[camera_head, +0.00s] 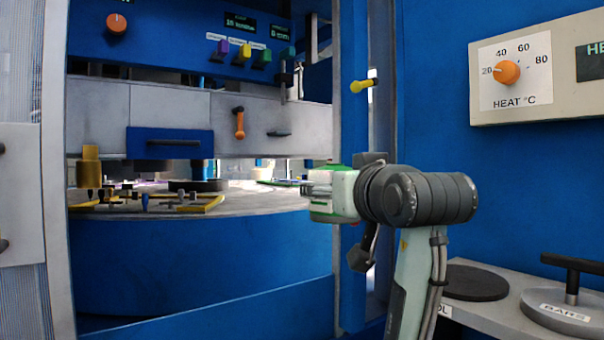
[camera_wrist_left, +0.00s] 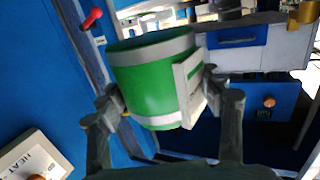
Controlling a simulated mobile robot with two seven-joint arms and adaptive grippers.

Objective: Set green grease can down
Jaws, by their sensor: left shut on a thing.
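The green grease can (camera_head: 322,206) is green with white bands and a pale block on its side. In the head view it is at the centre, in front of the blue post, partly hidden by my left gripper (camera_head: 361,210). In the left wrist view the can (camera_wrist_left: 148,88) fills the space between the fingers of my left gripper (camera_wrist_left: 160,95), which is shut on it. The can looks held in the air; I see no surface touching its underside. My right gripper is in neither view.
A grey shelf (camera_head: 490,322) at lower right carries a dark round disc (camera_head: 474,283) and a round lid marked BARS (camera_head: 560,307) with a black T-handle. A heat dial panel (camera_head: 520,95) is above. A blue machine with a round table (camera_head: 270,202) stands left.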

